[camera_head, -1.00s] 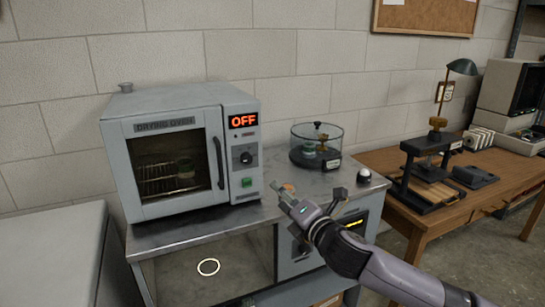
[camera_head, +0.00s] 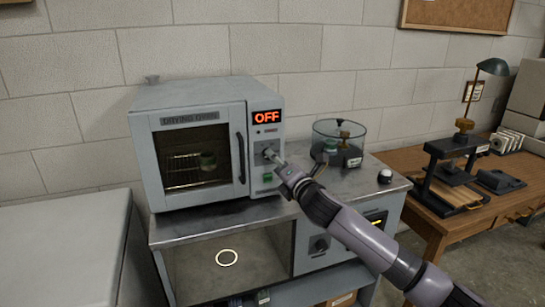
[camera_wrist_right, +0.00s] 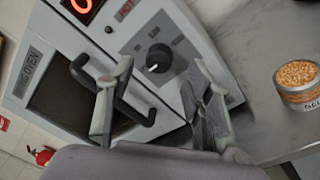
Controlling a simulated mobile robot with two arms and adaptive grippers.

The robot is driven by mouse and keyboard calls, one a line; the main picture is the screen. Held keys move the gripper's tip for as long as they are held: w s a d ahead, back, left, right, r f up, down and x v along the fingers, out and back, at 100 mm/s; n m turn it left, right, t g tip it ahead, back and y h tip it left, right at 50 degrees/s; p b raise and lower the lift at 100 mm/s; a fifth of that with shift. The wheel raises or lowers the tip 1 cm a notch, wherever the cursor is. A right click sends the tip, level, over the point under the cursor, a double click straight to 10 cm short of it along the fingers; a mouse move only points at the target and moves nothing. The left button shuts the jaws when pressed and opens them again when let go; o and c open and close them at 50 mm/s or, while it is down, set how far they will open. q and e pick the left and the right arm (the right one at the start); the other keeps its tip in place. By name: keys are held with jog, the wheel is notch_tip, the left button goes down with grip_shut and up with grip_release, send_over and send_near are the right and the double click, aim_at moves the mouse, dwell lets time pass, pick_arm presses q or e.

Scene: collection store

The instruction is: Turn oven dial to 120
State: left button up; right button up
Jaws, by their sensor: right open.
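The drying oven (camera_head: 200,160) stands on a metal bench. Its red display (camera_head: 267,117) reads OFF. The round black dial (camera_wrist_right: 159,57), with a white pointer mark, is on the front panel below the display. In the head view my right gripper largely covers the dial. My right gripper (camera_head: 270,155) is in front of the panel at dial height. In the right wrist view its open fingers (camera_wrist_right: 163,66) spread either side of the dial. Contact with the dial cannot be told. The left gripper is out of view.
The oven's black door handle (camera_wrist_right: 135,112) lies close to one finger in the wrist view. A jar of orange grains (camera_wrist_right: 298,84) stands on the bench beside the oven. A round glass vessel (camera_head: 340,142) stands behind. A wooden table (camera_head: 400,160) with a press is at right.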

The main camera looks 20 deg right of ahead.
jog(key=shift+w+a, duration=0.15)
jog(key=shift+w, duration=0.75)
jog(key=shift+w+a, duration=0.1)
jog(key=shift+w, duration=0.75)
jog(key=shift+c, duration=0.6)
grip_shut()
